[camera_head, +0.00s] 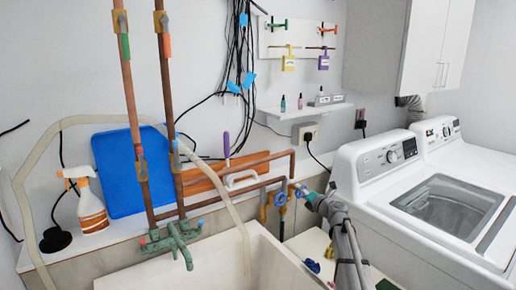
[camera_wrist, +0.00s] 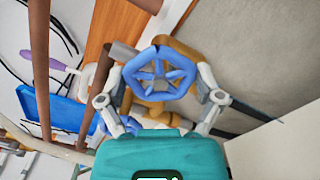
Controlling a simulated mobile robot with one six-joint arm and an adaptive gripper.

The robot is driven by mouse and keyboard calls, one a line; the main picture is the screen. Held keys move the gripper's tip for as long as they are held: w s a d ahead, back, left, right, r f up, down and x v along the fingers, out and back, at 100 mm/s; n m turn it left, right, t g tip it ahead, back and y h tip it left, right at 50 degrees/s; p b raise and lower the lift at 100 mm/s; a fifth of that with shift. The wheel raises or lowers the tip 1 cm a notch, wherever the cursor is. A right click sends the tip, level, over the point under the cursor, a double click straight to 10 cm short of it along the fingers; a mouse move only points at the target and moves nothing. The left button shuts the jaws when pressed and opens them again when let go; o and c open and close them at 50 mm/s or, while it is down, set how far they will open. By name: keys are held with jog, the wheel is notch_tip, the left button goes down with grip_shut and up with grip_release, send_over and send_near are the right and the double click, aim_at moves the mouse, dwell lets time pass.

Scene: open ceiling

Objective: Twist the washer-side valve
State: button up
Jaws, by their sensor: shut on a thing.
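Two blue valve wheels sit on brass fittings at the end of copper pipes, right of the sink. One blue wheel (camera_head: 281,199) stands left of my gripper in the head view. The washer-side valve (camera_wrist: 160,72), a spoked blue wheel, fills the middle of the wrist view. My gripper (camera_wrist: 162,92) is shut on this wheel, one finger on each side of its rim. In the head view, my gripper (camera_head: 304,193) partly hides the held wheel. A second blue piece (camera_wrist: 120,126) shows below left, partly hidden by the finger and the teal gripper body.
A white washer (camera_head: 366,160) stands right of my arm. The sink (camera_head: 215,262) is at the front, with a green faucet (camera_head: 175,240) and a pale hose (camera_head: 19,190). A blue board (camera_head: 118,175) and an orange spray bottle (camera_head: 88,205) stand on the left ledge.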

jog(key=shift+s+a, duration=0.1)
jog(key=shift+m, duration=1.7)
jog(key=o, duration=1)
jog(key=shift+s, duration=0.1)
jog(key=v, duration=1.2)
